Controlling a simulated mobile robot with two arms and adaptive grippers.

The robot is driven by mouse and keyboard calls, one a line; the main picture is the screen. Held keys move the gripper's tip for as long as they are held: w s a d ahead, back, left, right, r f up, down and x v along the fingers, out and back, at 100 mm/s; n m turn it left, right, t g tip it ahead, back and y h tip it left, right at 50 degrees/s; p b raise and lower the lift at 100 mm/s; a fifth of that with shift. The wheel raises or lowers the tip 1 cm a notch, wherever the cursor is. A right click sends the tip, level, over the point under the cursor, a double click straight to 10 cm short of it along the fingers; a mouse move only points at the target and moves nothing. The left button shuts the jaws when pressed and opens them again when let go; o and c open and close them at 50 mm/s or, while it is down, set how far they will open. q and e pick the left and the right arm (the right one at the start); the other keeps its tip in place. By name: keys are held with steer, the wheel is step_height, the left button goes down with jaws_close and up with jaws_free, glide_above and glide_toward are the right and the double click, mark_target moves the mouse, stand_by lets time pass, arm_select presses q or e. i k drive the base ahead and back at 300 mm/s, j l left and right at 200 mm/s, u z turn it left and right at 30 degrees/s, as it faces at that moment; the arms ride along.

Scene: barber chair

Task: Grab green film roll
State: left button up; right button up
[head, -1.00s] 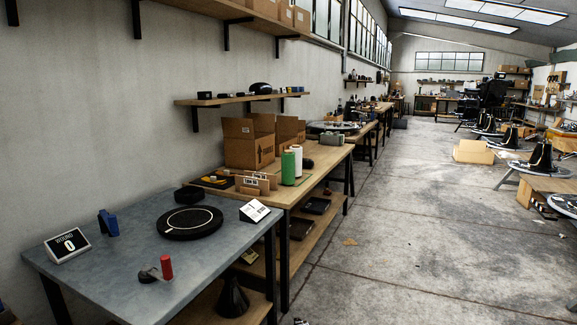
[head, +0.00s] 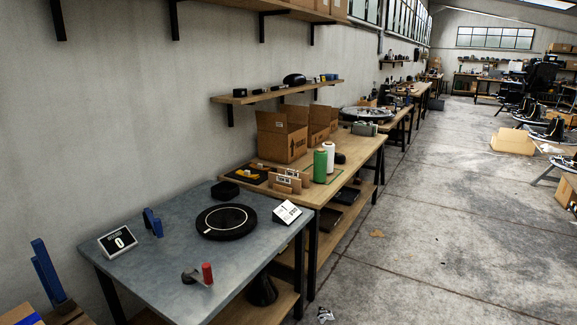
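The green film roll (head: 320,166) stands upright on the wooden table (head: 347,180), past the grey table, in the head view. A white roll (head: 328,157) stands right beside and slightly behind it. Neither of my grippers shows in the head view.
A grey table (head: 165,278) in front holds a round black disc (head: 227,221), a sign showing 0 (head: 118,242), a blue object (head: 153,222) and a red-handled tool (head: 207,273). Open cardboard boxes (head: 281,137) stand behind the rolls. The concrete floor (head: 420,240) to the right is mostly clear.

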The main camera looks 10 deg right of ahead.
mark_target(320, 154)
steer(key=i+l+u, duration=0.75)
steer(key=i+l, duration=0.05)
steer(key=l, duration=0.05)
